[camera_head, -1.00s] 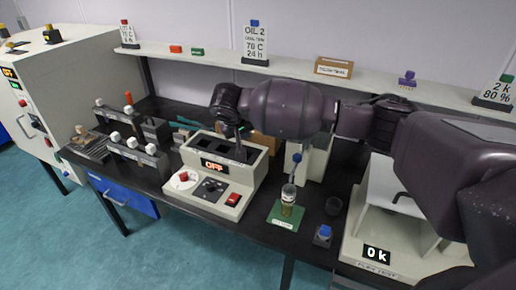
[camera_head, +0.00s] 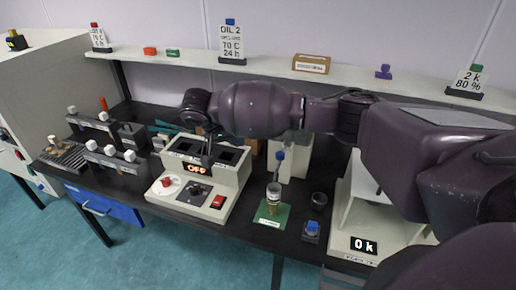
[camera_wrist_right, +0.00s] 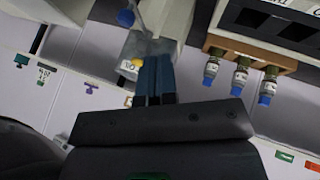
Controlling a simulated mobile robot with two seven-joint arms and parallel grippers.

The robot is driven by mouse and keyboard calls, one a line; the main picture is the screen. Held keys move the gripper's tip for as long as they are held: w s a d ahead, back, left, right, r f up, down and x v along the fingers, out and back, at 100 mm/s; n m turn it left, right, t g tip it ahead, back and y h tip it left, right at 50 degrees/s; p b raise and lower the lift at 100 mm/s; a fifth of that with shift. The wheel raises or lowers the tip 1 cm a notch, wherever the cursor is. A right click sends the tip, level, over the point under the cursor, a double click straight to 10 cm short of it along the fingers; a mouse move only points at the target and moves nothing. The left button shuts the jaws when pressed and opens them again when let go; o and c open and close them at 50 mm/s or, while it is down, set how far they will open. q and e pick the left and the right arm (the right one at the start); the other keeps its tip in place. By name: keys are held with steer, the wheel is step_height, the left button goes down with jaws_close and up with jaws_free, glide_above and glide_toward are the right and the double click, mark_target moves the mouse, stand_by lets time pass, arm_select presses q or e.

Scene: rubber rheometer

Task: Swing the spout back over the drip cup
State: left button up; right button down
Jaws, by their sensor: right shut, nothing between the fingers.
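A pale dispenser (camera_head: 297,158) stands at the back of the bench. A blue-tipped part (camera_head: 280,156) on its front, which may be the spout, hangs above a jar (camera_head: 273,192) on a green mat (camera_head: 271,216). A small dark cup (camera_head: 319,199), likely the drip cup, stands to the right of the jar. My right gripper (camera_head: 208,158) is above the grey control unit, left of and apart from the dispenser. In the right wrist view its fingers (camera_wrist_right: 155,82) are shut and empty. My left gripper is out of view.
The control unit (camera_head: 190,203) with a lit OFF display is under my gripper. A blue-topped button box (camera_head: 311,229) sits at the front edge. Racks (camera_head: 112,164) stand at left. My right arm spans the bench below a shelf (camera_head: 277,66).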

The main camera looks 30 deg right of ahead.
mark_target(283, 155)
arm_select(q)
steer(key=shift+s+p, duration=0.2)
steer(key=shift+p, duration=0.3)
arm_select(e)
steer(key=s+d+f, duration=0.1)
steer(key=d+f, duration=0.6)
steer(key=d, duration=0.2)
steer(key=shift+s+f, duration=0.4)
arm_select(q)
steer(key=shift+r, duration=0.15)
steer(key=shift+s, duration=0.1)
arm_select(e)
steer(key=shift+d, duration=0.1)
